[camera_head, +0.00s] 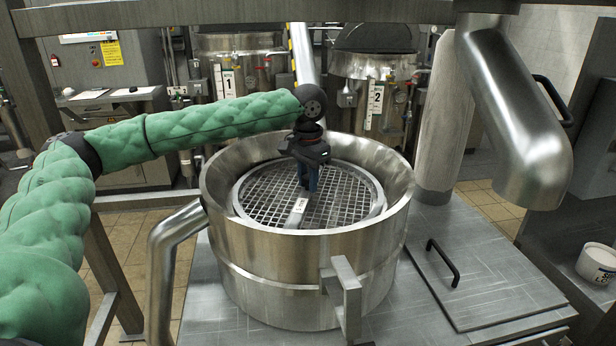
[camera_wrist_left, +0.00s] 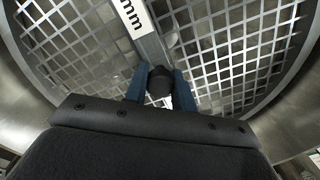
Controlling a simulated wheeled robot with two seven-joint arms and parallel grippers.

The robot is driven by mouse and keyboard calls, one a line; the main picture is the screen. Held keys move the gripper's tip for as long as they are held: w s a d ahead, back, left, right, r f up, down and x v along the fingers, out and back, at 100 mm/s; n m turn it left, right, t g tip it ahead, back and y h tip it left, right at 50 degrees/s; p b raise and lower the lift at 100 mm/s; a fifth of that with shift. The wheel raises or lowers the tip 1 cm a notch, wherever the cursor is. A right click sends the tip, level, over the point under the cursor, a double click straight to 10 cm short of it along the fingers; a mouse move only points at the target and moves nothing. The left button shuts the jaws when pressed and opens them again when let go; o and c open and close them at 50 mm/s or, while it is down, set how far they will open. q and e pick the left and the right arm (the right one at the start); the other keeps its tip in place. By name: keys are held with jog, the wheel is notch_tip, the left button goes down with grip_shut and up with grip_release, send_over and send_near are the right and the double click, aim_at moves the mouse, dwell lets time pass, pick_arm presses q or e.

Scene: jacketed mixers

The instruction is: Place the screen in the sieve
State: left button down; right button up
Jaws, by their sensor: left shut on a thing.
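The screen (camera_head: 345,207) is a round metal grid with a rim and a central bar that carries a white label. It lies inside the round steel sieve (camera_head: 290,270), below the sieve's upper rim, and looks roughly level. I cannot tell whether it rests fully on its seat. My left gripper (camera_head: 308,187) points down over the middle of the screen, with its blue fingers shut on a dark knob on the central bar. In the left wrist view the fingers close around the black knob (camera_wrist_left: 160,82), with the grid (camera_wrist_left: 235,50) behind it. My right gripper is not in view.
A thick steel pipe (camera_head: 520,130) hangs at the right of the sieve. A flat hatch with a black handle (camera_head: 443,262) lies on the deck to the right. Mixers labelled 1 (camera_head: 240,60) and 2 (camera_head: 370,75) stand behind. A white tub (camera_head: 597,263) is at the right edge.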

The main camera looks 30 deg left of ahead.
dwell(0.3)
pick_arm(q)
jog(key=c, duration=1.5)
grip_release()
jog(key=shift+f, duration=0.1)
jog(key=o, duration=0.4)
jog(key=shift+c, duration=0.2)
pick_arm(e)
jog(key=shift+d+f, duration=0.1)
pick_arm(q)
jog(key=shift+r, duration=0.2)
notch_tip(320, 180, up, 11)
jog(key=b, duration=0.3)
jog(key=shift+f+b, duration=0.2)
jog(key=shift+b, duration=0.2)
jog(key=shift+r, duration=0.65)
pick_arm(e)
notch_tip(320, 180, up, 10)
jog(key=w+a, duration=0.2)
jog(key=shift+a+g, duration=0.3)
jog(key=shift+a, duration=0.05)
